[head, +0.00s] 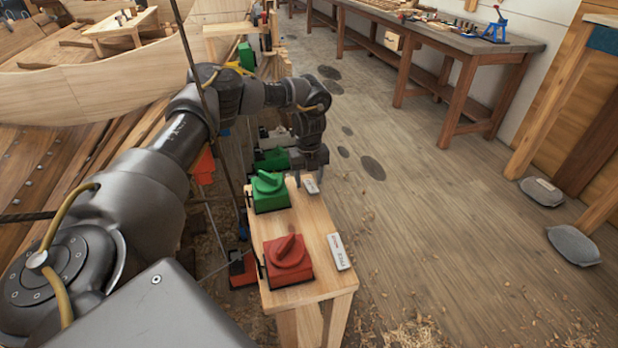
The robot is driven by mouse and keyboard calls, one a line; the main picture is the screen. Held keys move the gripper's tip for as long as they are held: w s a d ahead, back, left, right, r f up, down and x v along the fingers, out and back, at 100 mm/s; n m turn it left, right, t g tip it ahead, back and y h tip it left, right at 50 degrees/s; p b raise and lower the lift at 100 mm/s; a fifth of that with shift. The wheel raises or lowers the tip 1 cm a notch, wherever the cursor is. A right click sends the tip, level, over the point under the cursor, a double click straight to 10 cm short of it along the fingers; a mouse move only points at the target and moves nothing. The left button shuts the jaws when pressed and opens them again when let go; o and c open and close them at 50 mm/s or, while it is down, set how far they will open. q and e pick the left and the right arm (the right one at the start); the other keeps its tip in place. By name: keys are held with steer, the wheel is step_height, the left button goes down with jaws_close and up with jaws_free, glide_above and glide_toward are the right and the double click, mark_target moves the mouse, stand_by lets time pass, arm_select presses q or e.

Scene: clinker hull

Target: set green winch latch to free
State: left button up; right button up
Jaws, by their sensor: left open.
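The green winch latch (270,192) is a green box with a raised handle on top. It sits at the far end of a wooden stand (310,225). The handle looks slanted across the box; which setting it is at cannot be told. My left gripper (309,172) points down just right of and slightly beyond the green latch, close to a small white label plate (311,185). It is open, with nothing visible between its fingers, and looks apart from the handle. My right gripper is out of view.
A similar red latch (287,260) sits nearer on the same stand, beside another white label plate (338,252). More green and red blocks stand behind and left of the stand. A wooden hull (70,95) fills the left. Open plank floor lies right, before a workbench (450,42).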

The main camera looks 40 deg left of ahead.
arm_select(q)
steer(key=c, duration=1)
steer(key=shift+s+d+r+y+p, duration=0.15)
steer(key=shift+r+y+p, duration=0.15)
steer(key=shift+p, duration=0.4)
steer(key=t+y+p, duration=0.1)
steer(key=p, duration=0.1)
steer(key=t+y+p, duration=0.1)
steer(key=p, duration=0.1)
steer(key=shift+s+d+r+y, duration=0.15)
steer(key=shift+d+r+y, duration=0.05)
steer(key=shift+d+y, duration=0.1)
steer(key=shift+d+t+y+p, duration=0.1)
steer(key=shift+t+y+p, duration=0.3)
steer(key=shift+s+d+t+y+p, duration=0.1)
steer(key=shift+t+y+p, duration=0.2)
steer(key=shift+y+p, duration=0.1)
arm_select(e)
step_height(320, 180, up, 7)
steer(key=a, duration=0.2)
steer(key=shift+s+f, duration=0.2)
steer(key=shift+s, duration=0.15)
arm_select(q)
steer(key=shift+o, duration=0.2)
steer(key=shift+c, duration=0.2)
